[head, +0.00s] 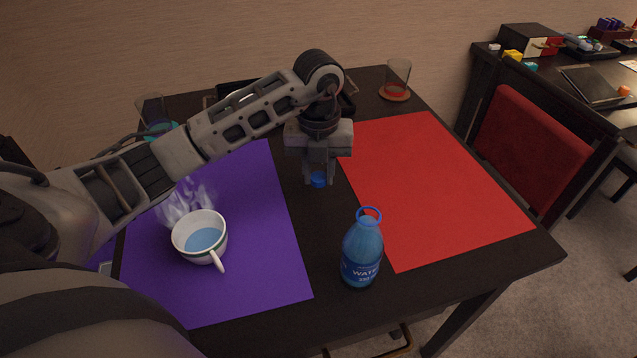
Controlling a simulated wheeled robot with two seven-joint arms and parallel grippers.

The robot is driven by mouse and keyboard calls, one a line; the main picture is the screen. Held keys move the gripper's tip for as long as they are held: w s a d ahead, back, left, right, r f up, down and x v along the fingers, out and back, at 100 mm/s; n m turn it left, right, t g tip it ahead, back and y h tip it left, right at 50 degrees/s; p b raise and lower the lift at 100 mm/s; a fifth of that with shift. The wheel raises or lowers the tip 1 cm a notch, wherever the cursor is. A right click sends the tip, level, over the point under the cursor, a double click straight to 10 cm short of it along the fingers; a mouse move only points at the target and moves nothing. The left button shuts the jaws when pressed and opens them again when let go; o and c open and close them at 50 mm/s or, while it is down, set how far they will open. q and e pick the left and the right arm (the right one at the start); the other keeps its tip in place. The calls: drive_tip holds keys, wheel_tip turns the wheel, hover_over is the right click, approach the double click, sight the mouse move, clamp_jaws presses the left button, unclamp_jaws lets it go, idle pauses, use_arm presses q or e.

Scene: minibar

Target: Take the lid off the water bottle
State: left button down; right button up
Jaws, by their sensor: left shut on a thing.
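The blue water bottle (360,262) stands upright near the table's front edge, with the word "WATER" on its side. A bright blue ring shows at its open top. My left gripper (318,181) is shut on a small blue lid (318,180), behind and to the left of the bottle and apart from it. The lid appears above the bare strip of table between the two mats; its exact height is hard to tell. My right gripper is not in view.
A steaming white cup (199,238) sits on the purple mat (262,270). The red mat (430,185) is bare. A glass (397,76) stands on a coaster at the back right. My left arm partly hides a dark tray (347,100) and another glass (152,110). A red chair (532,145) is at the right.

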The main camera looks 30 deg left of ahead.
sight(319, 174)
use_arm(q)
drive_tip(key=shift+w+a+f, duration=0.25)
drive_tip(key=shift+w+f, duration=0.05)
drive_tip(key=shift+f, duration=0.15)
wheel_tip(319, 174, down, 3)
drive_tip(key=shift+f, duration=0.1)
drive_tip(key=shift+f, duration=0.15)
drive_tip(key=c, duration=1.1)
unclamp_jaws()
drive_tip(key=shift+c, duration=0.2)
